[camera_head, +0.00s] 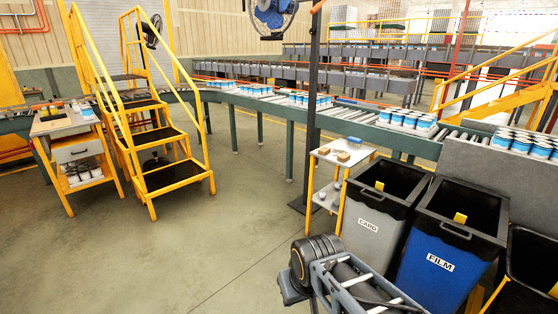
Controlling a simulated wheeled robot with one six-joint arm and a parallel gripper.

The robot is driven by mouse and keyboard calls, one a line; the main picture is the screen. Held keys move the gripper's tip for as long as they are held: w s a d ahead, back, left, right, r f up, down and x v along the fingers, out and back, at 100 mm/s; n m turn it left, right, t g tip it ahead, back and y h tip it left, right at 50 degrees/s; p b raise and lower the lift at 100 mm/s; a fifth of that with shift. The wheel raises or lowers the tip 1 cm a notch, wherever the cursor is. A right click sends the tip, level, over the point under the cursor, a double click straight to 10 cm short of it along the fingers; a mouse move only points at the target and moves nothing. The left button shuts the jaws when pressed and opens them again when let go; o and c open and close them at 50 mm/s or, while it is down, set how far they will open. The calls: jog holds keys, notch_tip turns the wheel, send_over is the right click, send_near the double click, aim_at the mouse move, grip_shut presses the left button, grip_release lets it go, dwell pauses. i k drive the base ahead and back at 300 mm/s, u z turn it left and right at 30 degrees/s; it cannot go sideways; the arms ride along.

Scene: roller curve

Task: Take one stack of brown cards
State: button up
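Two small brown blocks, which look like the stacks of brown cards, lie on the top of a small white-topped stand. The stand (325,154) has yellow legs and is left of the bins, in front of the conveyor. Part of my arm shows at the bottom centre, below and in front of the stand. My gripper cannot be seen in this view.
A grey bin marked CARD (369,226) and a blue bin marked FILM (440,262) stand right of the stand. A dark post (312,110) rises behind its left side. Yellow steps (157,140) and a wooden cart (68,124) are left. The floor between is clear.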

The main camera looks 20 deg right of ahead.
aim_at(323, 151)
jog(key=u, duration=0.35)
jog(key=i, duration=3.05)
jog(key=z, duration=0.5)
jog(key=i, duration=1.2)
jog(key=z, duration=1.8)
jog(key=i, duration=1.15)
jog(key=z, duration=1)
